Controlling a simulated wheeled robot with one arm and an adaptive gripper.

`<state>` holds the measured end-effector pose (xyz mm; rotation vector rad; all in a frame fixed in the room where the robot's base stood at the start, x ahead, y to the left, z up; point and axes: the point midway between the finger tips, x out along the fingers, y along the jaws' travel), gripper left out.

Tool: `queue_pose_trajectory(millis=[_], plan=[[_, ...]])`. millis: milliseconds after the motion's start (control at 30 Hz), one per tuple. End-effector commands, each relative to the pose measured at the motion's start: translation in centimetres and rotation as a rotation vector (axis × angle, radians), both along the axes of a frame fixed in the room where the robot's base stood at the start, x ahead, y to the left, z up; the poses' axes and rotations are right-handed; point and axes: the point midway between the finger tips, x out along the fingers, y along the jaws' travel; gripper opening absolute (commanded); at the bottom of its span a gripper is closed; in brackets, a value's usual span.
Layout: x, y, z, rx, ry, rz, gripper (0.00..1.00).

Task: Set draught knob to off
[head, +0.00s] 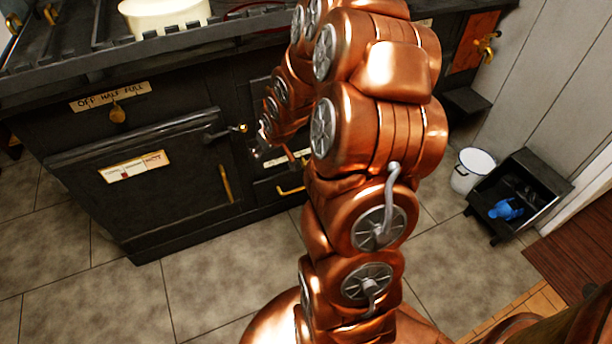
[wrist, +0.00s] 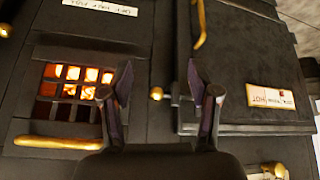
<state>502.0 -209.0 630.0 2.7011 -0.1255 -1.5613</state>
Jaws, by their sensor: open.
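In the head view, a small round brass knob (head: 117,115) hangs under a cream label (head: 110,96) reading OFF HALF FULL, on the black stove front. In the wrist view, which shows the stove upside down, another such label (wrist: 100,6) is at the top, and a brass knob (wrist: 275,170) is at the lower right. I cannot tell which control is the draught knob. My gripper (wrist: 158,70) is open and empty, facing the stove front between firebox and oven door. A small brass ball (wrist: 156,93) shows between its fingers. My arm hides part of the stove.
The oven door (head: 145,185) carries a HOT gauge plate (head: 136,166). The firebox grate (wrist: 75,82) glows beside my gripper's left finger. A white bucket (head: 472,170) and black coal bin (head: 520,190) stand right. Tiled floor before the stove is clear.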

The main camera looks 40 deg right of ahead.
Motion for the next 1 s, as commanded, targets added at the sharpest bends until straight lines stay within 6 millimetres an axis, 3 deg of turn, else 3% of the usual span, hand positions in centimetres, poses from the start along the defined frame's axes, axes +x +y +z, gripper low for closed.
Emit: queue_pose_trajectory(millis=[33, 100, 300, 567, 733, 1000], plan=[[0.6, -1.5, -3.5, 0.003, -0.032, -0.014, 0.61], [1.7, -3.3, -6.3, 0.003, -0.088, -0.026, 0.61], [3.6, -8.8, -13.8, -0.006, -0.255, -0.072, 0.61], [3.4, -15.6, -22.9, -0.030, -0.470, -0.160, 0.61], [2.3, -18.9, -26.5, -0.054, -0.582, -0.214, 0.61], [1.6, -20.8, -28.2, -0.073, -0.652, -0.246, 0.61]])
